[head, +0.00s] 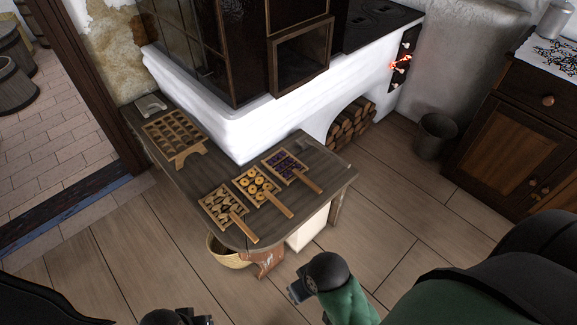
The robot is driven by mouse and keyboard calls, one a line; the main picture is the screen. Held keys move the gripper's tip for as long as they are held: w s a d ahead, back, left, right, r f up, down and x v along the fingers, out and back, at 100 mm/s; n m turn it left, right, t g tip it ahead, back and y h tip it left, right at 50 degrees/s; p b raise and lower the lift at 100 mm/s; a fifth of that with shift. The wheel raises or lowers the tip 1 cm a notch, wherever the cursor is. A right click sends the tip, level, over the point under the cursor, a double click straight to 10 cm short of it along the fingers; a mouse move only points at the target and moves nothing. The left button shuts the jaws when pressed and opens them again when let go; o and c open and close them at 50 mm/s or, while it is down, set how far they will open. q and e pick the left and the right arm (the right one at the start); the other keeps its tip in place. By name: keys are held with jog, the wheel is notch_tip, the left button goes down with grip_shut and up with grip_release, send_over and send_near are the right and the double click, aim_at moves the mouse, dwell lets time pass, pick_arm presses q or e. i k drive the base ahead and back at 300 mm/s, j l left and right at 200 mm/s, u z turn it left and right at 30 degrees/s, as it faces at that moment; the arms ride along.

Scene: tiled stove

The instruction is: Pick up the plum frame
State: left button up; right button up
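The plum frame (279,162) is a wooden drying frame with dark purple plums. It lies flat on the right part of the dark wooden bench, with its handle pointing to the lower right. My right gripper (297,291) is below the bench's front edge in the picture, apart from the frame; its fingers are too small and turned away to read. My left gripper (198,319) shows only partly at the bottom edge, far from the frame. I see nothing held in either gripper.
Beside the plum frame lie a frame of yellow rings (247,182) and a frame of pale slices (216,204). An empty-looking slotted wooden rack (183,151) stands farther left on the bench (150,176). The white stove (225,142) rises behind. A basket (222,256) sits below.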

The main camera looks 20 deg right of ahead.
aim_at(287, 173)
jog(key=j+z, duration=0.15)
jog(key=z, duration=0.2)
jog(key=j+z, duration=0.15)
jog(key=z, duration=0.2)
jog(key=k+j+z, duration=0.1)
jog(key=z, duration=0.25)
